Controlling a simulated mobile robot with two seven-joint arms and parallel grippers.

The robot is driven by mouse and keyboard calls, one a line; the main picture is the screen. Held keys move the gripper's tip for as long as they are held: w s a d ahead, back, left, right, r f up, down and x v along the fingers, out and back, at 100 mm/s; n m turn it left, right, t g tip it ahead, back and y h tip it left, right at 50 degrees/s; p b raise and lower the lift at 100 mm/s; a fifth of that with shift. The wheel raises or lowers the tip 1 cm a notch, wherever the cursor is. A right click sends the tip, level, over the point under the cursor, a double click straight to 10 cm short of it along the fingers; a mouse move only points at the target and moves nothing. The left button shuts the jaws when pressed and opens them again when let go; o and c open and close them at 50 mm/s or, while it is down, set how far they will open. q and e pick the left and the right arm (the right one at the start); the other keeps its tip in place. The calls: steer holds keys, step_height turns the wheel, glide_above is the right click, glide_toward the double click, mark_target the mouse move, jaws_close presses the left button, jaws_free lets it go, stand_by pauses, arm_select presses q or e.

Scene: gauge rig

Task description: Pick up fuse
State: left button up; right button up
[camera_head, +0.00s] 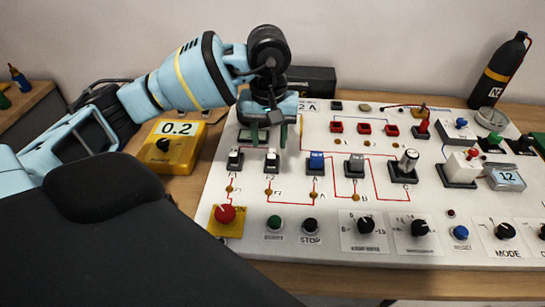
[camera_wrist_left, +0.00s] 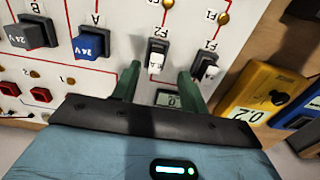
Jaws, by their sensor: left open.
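Two white fuses in black holders stand side by side on the white panel (camera_head: 330,225). The F1 fuse (camera_head: 235,158) is on the left and the F2 fuse (camera_head: 272,160) on its right. In the left wrist view, the F2 fuse (camera_wrist_left: 156,62) lies just ahead of the gap between my fingertips, and the F1 fuse (camera_wrist_left: 209,70) is outside it. My left gripper (camera_head: 269,138) is open and empty, its green fingers pointing down, just behind the F2 fuse in the head view. It also shows in the left wrist view (camera_wrist_left: 160,72). My right gripper is not in view.
A yellow meter (camera_head: 170,148) reading 0.2 stands left of the panel. A blue 24 V block (camera_head: 316,161) and a grey block (camera_head: 354,165) stand right of the fuses. A red knob (camera_head: 225,213) is in front. A dark bottle (camera_head: 498,68) stands at the back right.

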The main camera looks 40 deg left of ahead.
mark_target(272, 155)
arm_select(q)
steer(key=shift+w+f, duration=0.1)
steer(key=shift+f, duration=0.5)
steer(key=f, duration=0.4)
steer(key=shift+w+d+f+p, duration=0.1)
steer(key=shift+d+p, duration=0.1)
steer(key=shift+p, duration=0.15)
steer(key=shift+f, duration=0.35)
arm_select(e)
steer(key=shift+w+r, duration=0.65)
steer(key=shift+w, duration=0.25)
arm_select(q)
steer(key=c, duration=0.7)
jaws_close()
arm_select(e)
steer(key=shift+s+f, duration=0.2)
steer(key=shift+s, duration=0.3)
